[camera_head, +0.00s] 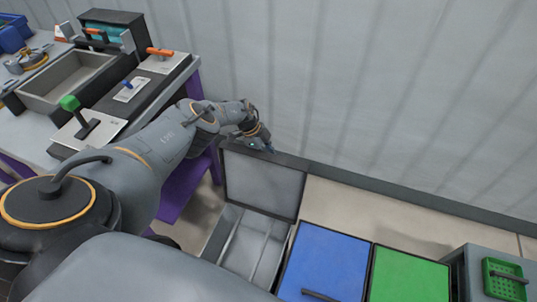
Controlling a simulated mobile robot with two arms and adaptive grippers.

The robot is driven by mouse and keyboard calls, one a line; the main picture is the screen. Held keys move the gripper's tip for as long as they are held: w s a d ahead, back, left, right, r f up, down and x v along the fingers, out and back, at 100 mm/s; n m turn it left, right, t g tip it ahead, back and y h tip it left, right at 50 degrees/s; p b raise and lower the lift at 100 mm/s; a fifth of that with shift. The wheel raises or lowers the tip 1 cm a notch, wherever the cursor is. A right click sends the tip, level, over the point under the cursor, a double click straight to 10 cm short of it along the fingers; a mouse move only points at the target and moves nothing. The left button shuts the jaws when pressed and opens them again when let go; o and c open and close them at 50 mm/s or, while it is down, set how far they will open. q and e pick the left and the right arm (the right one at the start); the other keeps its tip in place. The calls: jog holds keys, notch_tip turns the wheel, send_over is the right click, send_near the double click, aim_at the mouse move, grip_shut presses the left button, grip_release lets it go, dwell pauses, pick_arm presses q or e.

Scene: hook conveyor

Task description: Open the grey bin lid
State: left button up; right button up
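The grey bin (213,236) stands at the lower middle, left of the blue bin. Its lid (262,183) is raised, standing up at the bin's back near the wall, and part of the inside shows. My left arm reaches in from the left, and my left gripper (264,145) is at the top edge of the raised lid. The gripper is small and dark here, so I cannot tell whether its fingers are open, shut or touching the lid. My arm hides the bin's front left part. My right gripper is not in view.
A blue lid (325,262) and a green lid (408,276) lie flat to the right. A green basket (505,280) sits on a grey box at far right. A workbench with levers and a tray (70,82) stands at left. A corrugated wall (380,90) closes the back.

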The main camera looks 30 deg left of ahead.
pick_arm(q)
jog(key=shift+d+f, duration=0.15)
jog(key=shift+d, duration=0.1)
jog(key=v, duration=1.2)
jog(key=shift+w+a+f, duration=0.1)
jog(key=shift+a+f, duration=0.05)
jog(key=shift+a, duration=0.05)
jog(key=shift+a+r, duration=0.1)
jog(key=shift+r, duration=0.15)
jog(key=shift+f, duration=0.1)
